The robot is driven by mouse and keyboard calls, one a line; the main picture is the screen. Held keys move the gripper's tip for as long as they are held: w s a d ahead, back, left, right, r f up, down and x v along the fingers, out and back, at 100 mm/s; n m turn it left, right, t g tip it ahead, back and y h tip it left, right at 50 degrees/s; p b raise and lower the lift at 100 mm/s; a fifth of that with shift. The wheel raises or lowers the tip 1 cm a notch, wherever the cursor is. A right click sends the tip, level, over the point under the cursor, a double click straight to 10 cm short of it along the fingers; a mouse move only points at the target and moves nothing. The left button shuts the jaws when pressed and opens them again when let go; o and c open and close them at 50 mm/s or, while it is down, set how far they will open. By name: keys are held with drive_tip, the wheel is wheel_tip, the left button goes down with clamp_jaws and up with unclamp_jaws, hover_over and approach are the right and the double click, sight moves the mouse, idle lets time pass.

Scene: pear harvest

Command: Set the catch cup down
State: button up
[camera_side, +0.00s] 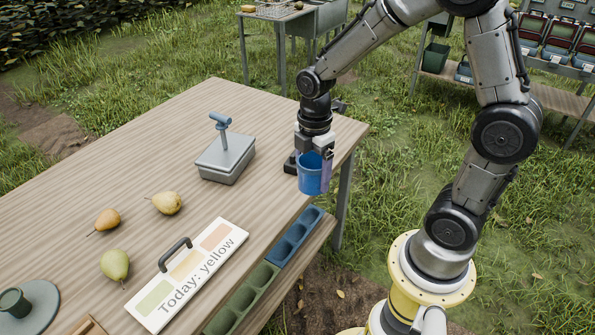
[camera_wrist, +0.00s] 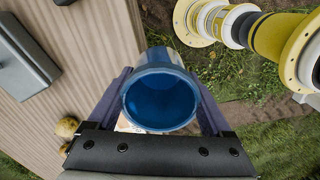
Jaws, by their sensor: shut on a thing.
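The blue catch cup (camera_side: 311,179) is upright between the fingers of my gripper (camera_side: 316,158), near the right edge of the wooden table (camera_side: 120,140). In the wrist view the catch cup (camera_wrist: 160,100) shows its open mouth and looks empty. The purple fingers of my gripper (camera_wrist: 160,110) press on it from both sides. The wrist view shows grass and soil past the table edge beside the cup. I cannot tell whether the cup's base touches anything.
A small dark block (camera_side: 291,163) stands left of the cup. A grey scale (camera_side: 226,158), several pears and a "Today: yellow" board (camera_side: 188,275) lie farther left. Blue trays (camera_side: 296,236) and green trays (camera_side: 240,298) line the front edge. A green cup (camera_side: 14,301) stands on a disc.

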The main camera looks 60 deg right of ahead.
drive_tip(key=shift+s+r, duration=0.35)
drive_tip(key=shift+s, duration=0.15)
drive_tip(key=w+d+r+m, duration=0.1)
drive_tip(key=w+d+r, duration=0.3)
drive_tip(key=w+d, duration=0.85)
drive_tip(key=s+d+f+m, duration=0.2)
drive_tip(key=s+d, duration=0.1)
drive_tip(key=d, duration=0.8)
drive_tip(key=s+d+f+m, duration=0.2)
drive_tip(key=s+d+m, duration=0.1)
drive_tip(key=d, duration=0.7)
drive_tip(key=w+d+f, duration=0.9)
drive_tip(key=shift+d, duration=0.25)
drive_tip(key=shift+w+d+f, duration=0.15)
drive_tip(key=shift+d+f, duration=0.05)
drive_tip(key=shift+f, duration=1.8)
